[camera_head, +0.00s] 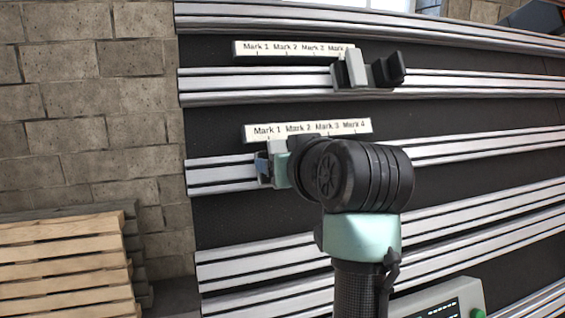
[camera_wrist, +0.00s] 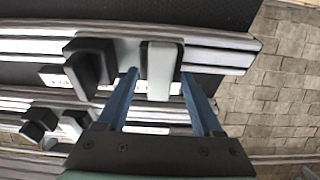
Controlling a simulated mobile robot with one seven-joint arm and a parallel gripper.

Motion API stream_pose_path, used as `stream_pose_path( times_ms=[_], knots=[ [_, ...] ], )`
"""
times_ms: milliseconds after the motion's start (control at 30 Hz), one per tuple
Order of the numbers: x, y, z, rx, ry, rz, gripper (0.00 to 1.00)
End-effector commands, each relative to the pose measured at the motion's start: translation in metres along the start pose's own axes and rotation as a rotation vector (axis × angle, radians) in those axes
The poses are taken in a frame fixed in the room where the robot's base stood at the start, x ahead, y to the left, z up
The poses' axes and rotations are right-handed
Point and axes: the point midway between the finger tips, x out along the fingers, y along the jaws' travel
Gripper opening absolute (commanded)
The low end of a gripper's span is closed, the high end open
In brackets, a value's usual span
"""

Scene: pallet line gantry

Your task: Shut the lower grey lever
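The lower grey lever (camera_head: 277,149) sits on the rail under the lower Mark 1 to Mark 4 strip, near Mark 1, partly hidden by my gripper (camera_head: 269,168). In the wrist view the lever (camera_wrist: 161,88) is a pale upright block on a dark carriage, with a black block (camera_wrist: 92,64) to its left. My gripper (camera_wrist: 159,73) is open there, its two blue fingers apart, one on each side of the lever. Gaps seem to show at both fingers; I cannot tell whether either touches.
A second grey lever (camera_head: 356,68) with a black block (camera_head: 390,69) sits on the upper rail, near Mark 4. Label strips (camera_head: 307,129) lie above both rails. A brick wall (camera_head: 90,110) and a wooden pallet stack (camera_head: 65,262) stand at left. A control box (camera_head: 440,303) is low right.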

Motion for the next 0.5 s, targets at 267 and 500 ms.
stream_pose_path(
  times_ms=[267, 500],
  knots=[
    [-0.004, 0.0, 0.001, -0.001, 0.0, 0.0, 0.68],
    [-0.043, 0.001, 0.003, -0.003, 0.006, 0.002, 0.68]
  ],
)
